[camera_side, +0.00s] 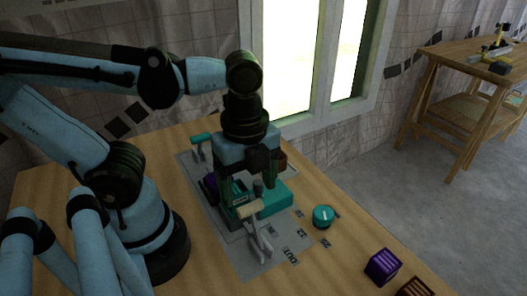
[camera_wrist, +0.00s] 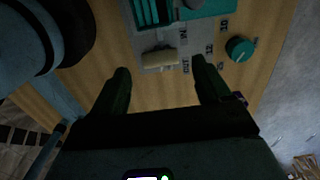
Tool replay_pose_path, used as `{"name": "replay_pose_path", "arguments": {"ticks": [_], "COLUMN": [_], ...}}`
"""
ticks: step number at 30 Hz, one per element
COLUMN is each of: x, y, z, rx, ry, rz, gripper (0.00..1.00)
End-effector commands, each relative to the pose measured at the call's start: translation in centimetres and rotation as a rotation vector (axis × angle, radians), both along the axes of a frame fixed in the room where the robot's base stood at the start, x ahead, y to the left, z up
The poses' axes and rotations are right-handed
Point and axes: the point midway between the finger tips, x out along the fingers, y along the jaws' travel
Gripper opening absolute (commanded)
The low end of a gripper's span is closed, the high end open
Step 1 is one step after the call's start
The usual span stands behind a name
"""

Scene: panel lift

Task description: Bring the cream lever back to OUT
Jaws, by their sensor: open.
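The cream lever (camera_side: 250,209) stands on a grey panel (camera_side: 238,262), its handle on a metal bracket near the panel's front end. In the side view its handle is up and left of the OUT label (camera_side: 290,257). In the wrist view the cream handle (camera_wrist: 160,59) lies crosswise, with IN and OUT lettering to its right. My gripper (camera_side: 250,188) points down over the panel, just behind the handle in the side view. In the wrist view my gripper (camera_wrist: 160,67) is open, a finger on each side of the handle, with gaps. Contact is not visible.
A teal dial (camera_side: 323,216) sits right of the lever; a teal block (camera_side: 276,199) is behind it. A teal-handled lever (camera_side: 201,137) stands at the panel's far end. A purple block (camera_side: 381,266) and a brown block (camera_side: 414,288) lie at the table's right edge.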

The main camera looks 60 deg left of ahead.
Motion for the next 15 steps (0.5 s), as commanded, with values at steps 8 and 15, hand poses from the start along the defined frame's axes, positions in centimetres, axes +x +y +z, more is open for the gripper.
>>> {"name": "replay_pose_path", "arguments": {"ticks": [8, 15], "x": [0.1, 0.1], "y": [0.0, 0.0], "z": [-3.1, -5.4], "rx": [0.000, 0.000], "ry": [-0.001, -0.001], "rz": [0.002, 0.002], "gripper": [0.77, 0.77]}}
